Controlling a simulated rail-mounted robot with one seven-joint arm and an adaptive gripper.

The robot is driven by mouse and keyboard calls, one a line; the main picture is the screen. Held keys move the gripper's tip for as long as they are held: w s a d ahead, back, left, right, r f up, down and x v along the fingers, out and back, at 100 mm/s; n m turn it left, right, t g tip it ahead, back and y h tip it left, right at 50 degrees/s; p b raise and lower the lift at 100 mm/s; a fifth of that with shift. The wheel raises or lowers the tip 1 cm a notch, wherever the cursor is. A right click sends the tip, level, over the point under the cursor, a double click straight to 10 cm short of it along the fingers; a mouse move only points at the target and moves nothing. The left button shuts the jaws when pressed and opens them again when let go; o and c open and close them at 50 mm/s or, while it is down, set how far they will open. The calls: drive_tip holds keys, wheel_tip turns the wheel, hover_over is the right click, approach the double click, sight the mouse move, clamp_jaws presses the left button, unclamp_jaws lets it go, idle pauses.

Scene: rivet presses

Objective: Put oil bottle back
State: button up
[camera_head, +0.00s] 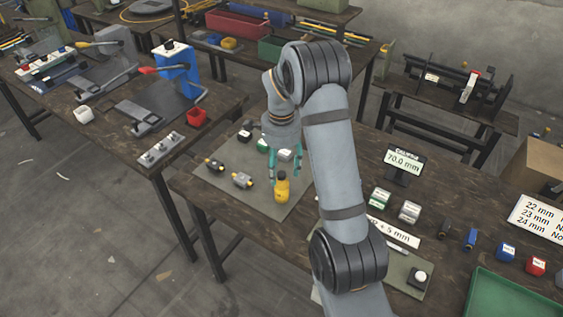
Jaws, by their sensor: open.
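The oil bottle (282,189) is small and yellow with a dark cap. It stands upright on the grey mat (237,199) on the near workbench. My gripper (285,180) has teal fingers and points down at the bottle, its fingertips close to the cap. The gripper is open. I cannot tell from this view whether the fingers touch the bottle or are only around or behind it.
Small labelled blocks sit behind the gripper. A display reading 70.0 mm (404,162) and a green tray (513,297) are to the right. A blue press (177,67) stands on the left bench.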

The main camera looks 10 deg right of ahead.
sight(282, 180)
drive_tip(key=shift+r, duration=1.85)
wheel_tip(282, 180, down, 13)
drive_tip(key=shift+f, duration=0.1)
drive_tip(key=shift+r, duration=2.15)
